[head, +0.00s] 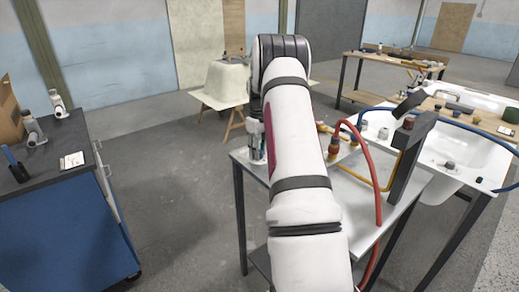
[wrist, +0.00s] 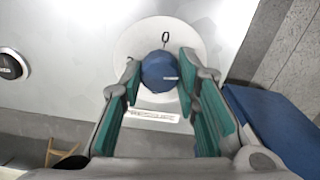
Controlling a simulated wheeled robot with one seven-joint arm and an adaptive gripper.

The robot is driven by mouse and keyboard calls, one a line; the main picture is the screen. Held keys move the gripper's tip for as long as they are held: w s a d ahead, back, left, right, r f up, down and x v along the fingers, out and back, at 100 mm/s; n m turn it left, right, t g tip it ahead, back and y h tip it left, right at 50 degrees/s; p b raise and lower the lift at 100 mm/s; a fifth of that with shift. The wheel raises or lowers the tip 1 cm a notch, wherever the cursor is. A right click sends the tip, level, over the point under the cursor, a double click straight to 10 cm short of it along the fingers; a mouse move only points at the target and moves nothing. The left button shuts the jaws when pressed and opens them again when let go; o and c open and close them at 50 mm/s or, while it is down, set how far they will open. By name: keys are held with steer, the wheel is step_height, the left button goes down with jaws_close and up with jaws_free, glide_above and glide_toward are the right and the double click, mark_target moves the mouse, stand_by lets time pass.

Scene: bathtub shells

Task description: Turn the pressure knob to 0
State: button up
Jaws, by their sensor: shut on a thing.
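The pressure knob (wrist: 158,74) is blue and round, on a pale round dial (wrist: 128,46), in the wrist view. A black 0 is printed at the dial's top. A short white mark on the knob points to the right, away from the 0. A label strip (wrist: 155,116), too blurred to read, lies below the knob. My gripper (wrist: 160,76) is shut on the knob, with a teal-padded finger on each side. In the head view my arm hides the knob and most of the gripper.
A black round fitting (wrist: 11,66) sits left of the dial. In the head view, a metal table (head: 405,212) with a red hose (head: 374,180) and fittings stands right of my arm. A blue cabinet (head: 62,235) stands left. Open floor lies between them.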

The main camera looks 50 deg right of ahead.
steer(key=n+p, duration=0.1)
steer(key=n, duration=0.2)
steer(key=shift+n, duration=0.4)
steer(key=n+p, duration=0.1)
steer(key=n, duration=0.3)
steer(key=shift+n, duration=0.3)
steer(key=n, duration=0.3)
steer(key=shift+n+p, duration=0.6)
steer(key=shift+n, duration=1.6)
steer(key=o, duration=1.2)
steer(key=shift+c, duration=0.2)
